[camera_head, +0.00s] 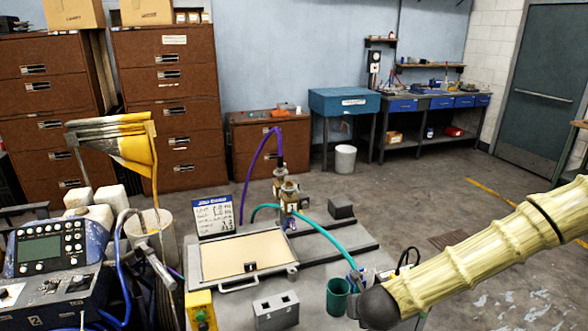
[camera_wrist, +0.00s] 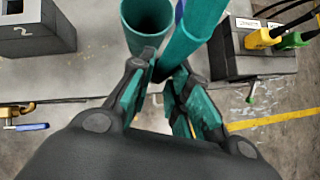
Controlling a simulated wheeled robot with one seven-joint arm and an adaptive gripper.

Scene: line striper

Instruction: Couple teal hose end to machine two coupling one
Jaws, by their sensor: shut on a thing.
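The teal hose (camera_head: 322,240) runs from the brass-coloured fitting post (camera_head: 289,195), marked 1, down to the right toward my gripper. In the wrist view the teal hose (camera_wrist: 196,32) with a blue band enters between the fingers of my gripper (camera_wrist: 163,88), which is shut on it. The fingers hide its tip. My arm covers most of the gripper in the head view. A grey block (camera_head: 277,310) with two openings stands at the front; it also shows in the wrist view (camera_wrist: 32,32), marked 2. I cannot tell which opening, if any, is coupling one.
A teal cup (camera_head: 338,297) stands close beside the gripper. A purple hose (camera_head: 254,160) arches above the post. A console (camera_head: 55,250) fills the left.

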